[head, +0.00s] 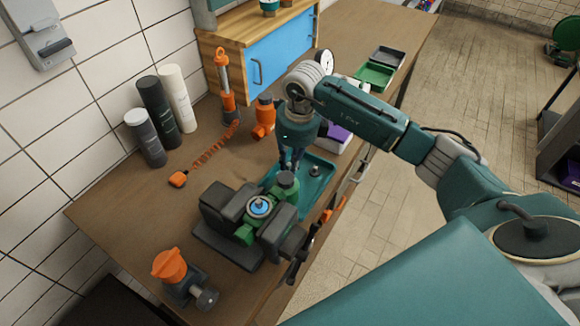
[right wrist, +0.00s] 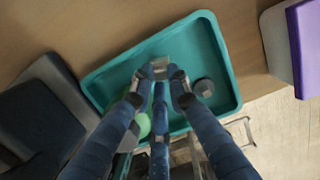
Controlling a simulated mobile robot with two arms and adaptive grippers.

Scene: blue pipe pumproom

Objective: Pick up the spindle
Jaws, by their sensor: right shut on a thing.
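My right gripper (head: 290,160) points down over the teal tray (head: 318,190) on the workbench, just behind the vise. In the right wrist view its blue fingers (right wrist: 161,78) come together on a small grey metal piece, which looks like the spindle (right wrist: 158,63). The fingers hide most of it, and I cannot tell whether it still touches the tray. A separate dark, round part (right wrist: 204,87) lies in the tray beside the fingers; it also shows in the head view (head: 315,170). My left gripper is not in view.
A dark vise (head: 225,210) holds a green valve body (head: 246,232) with a blue disc. An orange-topped fitting (head: 172,268) stands front left. Orange tools, several cylinders (head: 160,115) and a blue-door cabinet (head: 280,60) stand behind. Green and grey bins (head: 375,76) are at the back.

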